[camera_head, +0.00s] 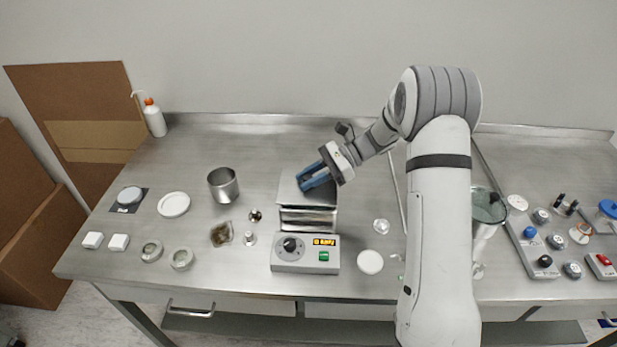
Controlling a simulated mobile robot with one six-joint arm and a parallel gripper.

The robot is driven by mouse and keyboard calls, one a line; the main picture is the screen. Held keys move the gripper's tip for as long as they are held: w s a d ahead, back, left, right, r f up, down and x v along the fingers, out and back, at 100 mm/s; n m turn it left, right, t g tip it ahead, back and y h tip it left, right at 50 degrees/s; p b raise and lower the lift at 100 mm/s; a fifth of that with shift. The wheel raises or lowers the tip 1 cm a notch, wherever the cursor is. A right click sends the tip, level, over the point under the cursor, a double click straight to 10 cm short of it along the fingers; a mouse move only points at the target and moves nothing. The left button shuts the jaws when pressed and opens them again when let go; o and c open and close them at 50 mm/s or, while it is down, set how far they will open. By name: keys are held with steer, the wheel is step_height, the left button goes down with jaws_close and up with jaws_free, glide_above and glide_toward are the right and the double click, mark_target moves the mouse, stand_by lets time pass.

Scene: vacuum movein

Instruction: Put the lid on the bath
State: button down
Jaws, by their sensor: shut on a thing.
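The bath (305,264) stands on the bench in the middle, with a grey front panel, a dark dial, a small lit display and a green switch. Its flat metal lid (292,205) is over the rear of the bath. A shiny strip of metal (308,219) shows between the lid's front edge and the panel. I cannot tell whether the lid touches the rim. My gripper (313,178), with blue fingers, is shut on the lid at its upper right part. The fingers hide the part gripped.
A metal beaker (223,185) stands left of the bath, with small dishes and weights nearby. A white disc (370,262) and a small glass item (381,226) lie to the right. A wash bottle (153,118) is at the back left. Trays with knobs and bottles fill the right.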

steer(key=shift+f, duration=0.6)
steer(key=c, duration=1.2)
jaws_free()
steer(key=shift+r, duration=0.15)
